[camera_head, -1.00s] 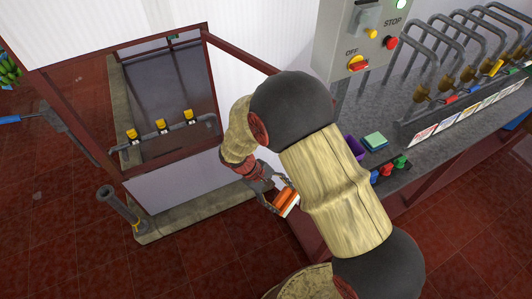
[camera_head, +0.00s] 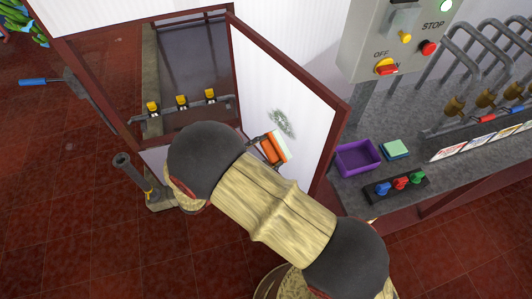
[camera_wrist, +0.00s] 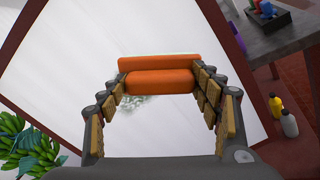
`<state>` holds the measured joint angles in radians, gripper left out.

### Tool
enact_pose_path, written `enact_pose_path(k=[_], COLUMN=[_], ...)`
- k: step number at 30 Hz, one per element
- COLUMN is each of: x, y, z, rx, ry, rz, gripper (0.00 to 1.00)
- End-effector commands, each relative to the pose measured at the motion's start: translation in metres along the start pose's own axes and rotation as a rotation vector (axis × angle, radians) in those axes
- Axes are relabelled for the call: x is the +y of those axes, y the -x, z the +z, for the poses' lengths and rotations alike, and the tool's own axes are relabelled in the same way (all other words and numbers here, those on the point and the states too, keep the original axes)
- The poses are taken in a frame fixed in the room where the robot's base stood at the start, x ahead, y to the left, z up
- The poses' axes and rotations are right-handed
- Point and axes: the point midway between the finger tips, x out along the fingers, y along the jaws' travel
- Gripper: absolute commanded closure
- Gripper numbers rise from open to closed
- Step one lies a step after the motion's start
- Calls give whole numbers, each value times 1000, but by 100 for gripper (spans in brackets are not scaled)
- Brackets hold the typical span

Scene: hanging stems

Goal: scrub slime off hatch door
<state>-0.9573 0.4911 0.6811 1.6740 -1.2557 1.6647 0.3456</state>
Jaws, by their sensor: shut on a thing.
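The hatch door (camera_head: 300,105) is a white panel in a dark red frame, standing open. A grey-green slime patch (camera_head: 282,123) is on its white face. My gripper (camera_head: 265,145) is shut on an orange scrubber with a white side (camera_head: 271,150), just below and left of the slime in the head view. In the wrist view, the scrubber (camera_wrist: 160,80) sits across my gripper (camera_wrist: 158,88), and the slime (camera_wrist: 132,103) shows between the fingers, partly hidden. I cannot tell whether the scrubber touches the door.
A grey counter stands right of the door with a purple bin (camera_head: 358,158), a green sponge (camera_head: 396,149) and coloured knobs (camera_head: 401,184). A control box (camera_head: 385,40) is above. A post (camera_head: 125,162) stands left.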

Motion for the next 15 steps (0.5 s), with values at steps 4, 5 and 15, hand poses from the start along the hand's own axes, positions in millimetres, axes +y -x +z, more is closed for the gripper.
enact_pose_path(k=[4,5,15], x=[-1,-1,-1], y=[-17,-20,-45], z=[1,1,1], rx=[-2,-2,-1], ry=[1,1,1], rz=[-4,-3,-5], gripper=[56,56,56])
